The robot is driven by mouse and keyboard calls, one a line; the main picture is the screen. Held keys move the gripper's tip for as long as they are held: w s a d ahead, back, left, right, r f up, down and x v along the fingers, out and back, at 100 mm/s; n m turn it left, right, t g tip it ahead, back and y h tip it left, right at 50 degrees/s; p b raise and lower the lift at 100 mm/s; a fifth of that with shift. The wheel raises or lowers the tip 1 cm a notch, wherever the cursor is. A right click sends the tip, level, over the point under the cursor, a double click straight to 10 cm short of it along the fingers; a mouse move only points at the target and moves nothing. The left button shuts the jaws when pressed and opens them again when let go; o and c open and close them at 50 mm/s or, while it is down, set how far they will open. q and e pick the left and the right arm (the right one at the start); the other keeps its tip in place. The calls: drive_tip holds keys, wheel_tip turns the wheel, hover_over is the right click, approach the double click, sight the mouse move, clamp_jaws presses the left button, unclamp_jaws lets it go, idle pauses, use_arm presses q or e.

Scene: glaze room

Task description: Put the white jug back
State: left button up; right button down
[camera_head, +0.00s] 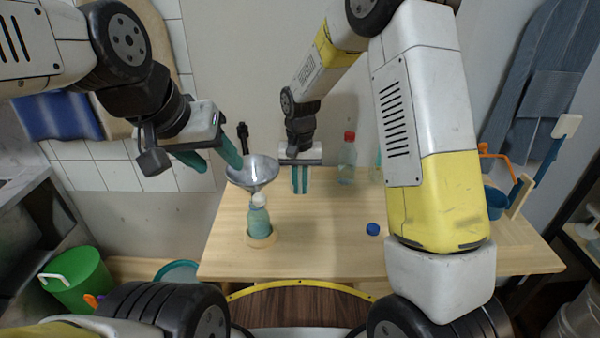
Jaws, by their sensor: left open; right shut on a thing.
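I cannot make out a white jug in this view. My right gripper (301,191) points down over the back middle of the table. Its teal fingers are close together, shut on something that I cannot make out. My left gripper (216,163) is open at the table's back left, with its fingers close to a metal funnel (252,173). I cannot tell whether they touch. A pale green bottle (259,221) with a whitish top stands upright in front of the funnel, on a round wooden base (261,241).
A clear bottle with a red cap (347,160) stands at the back of the wooden table (325,250). A blue cap (373,229) lies near my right arm, which hides part of the table. A green bucket (78,283) is at lower left. The table's front middle is clear.

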drive_tip(key=shift+f, duration=0.1)
drive_tip(key=c, duration=1.5)
unclamp_jaws()
wheel_tip(320, 180, up, 12)
drive_tip(key=s+d+r+t+y, duration=0.2)
drive_tip(key=s+d+r+t, duration=0.1)
drive_tip(key=s+d+r, duration=0.65)
drive_tip(key=s+d+t, duration=0.1)
drive_tip(key=s, duration=0.3)
drive_tip(key=s+d+r+t, duration=0.1)
drive_tip(key=s+d, duration=0.1)
drive_tip(key=s, duration=0.2)
drive_tip(key=s+d+t, duration=0.1)
drive_tip(key=s, duration=0.4)
drive_tip(key=shift+d+r+n, duration=0.15)
drive_tip(key=shift+d+n, duration=0.15)
drive_tip(key=shift+d, duration=0.05)
